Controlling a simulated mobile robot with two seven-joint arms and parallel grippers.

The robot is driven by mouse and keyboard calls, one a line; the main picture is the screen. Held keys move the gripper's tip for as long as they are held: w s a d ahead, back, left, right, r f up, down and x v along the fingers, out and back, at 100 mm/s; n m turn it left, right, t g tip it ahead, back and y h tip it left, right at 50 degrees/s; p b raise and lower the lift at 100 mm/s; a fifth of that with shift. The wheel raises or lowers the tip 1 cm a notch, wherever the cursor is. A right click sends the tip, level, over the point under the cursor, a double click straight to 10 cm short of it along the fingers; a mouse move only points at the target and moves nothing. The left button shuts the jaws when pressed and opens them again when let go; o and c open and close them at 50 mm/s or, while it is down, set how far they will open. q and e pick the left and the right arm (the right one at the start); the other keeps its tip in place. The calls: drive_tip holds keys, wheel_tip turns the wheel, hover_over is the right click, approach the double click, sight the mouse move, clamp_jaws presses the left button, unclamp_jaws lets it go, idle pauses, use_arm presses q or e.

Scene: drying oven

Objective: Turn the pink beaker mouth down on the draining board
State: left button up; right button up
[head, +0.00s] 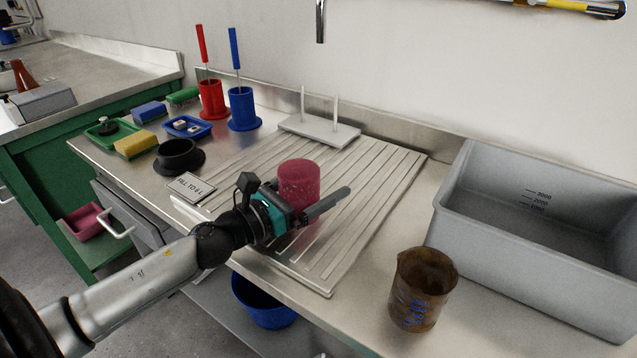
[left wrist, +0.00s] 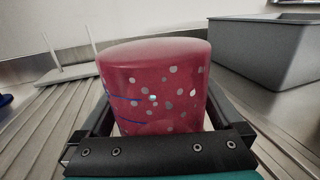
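The pink beaker (head: 299,182) stands on the ribbed draining board (head: 375,190), with its closed, flat base facing up, so its mouth is down. In the left wrist view the beaker (left wrist: 155,88), speckled with pale dots and blue marks, fills the space between my left gripper's fingers. My left gripper (head: 322,203) is low at the beaker, with one finger along its near side. Whether the fingers press on the wall or stand just clear cannot be told. My right gripper is not in view.
A brown-stained beaker (head: 423,288) stands on the bench at the front right, beside the grey basin (head: 450,205). A white peg stand (head: 320,131) is at the board's back. Red (head: 212,99) and blue (head: 242,108) holders and a black ring (head: 179,157) stand left.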

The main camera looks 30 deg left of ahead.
use_arm(q)
drive_tip(key=shift+s, duration=0.2)
drive_tip(key=v, duration=1.3)
drive_tip(key=shift+s+a+p, duration=0.2)
drive_tip(key=shift+p, duration=0.1)
drive_tip(key=shift+s+a, duration=0.25)
drive_tip(key=shift+s, duration=0.4)
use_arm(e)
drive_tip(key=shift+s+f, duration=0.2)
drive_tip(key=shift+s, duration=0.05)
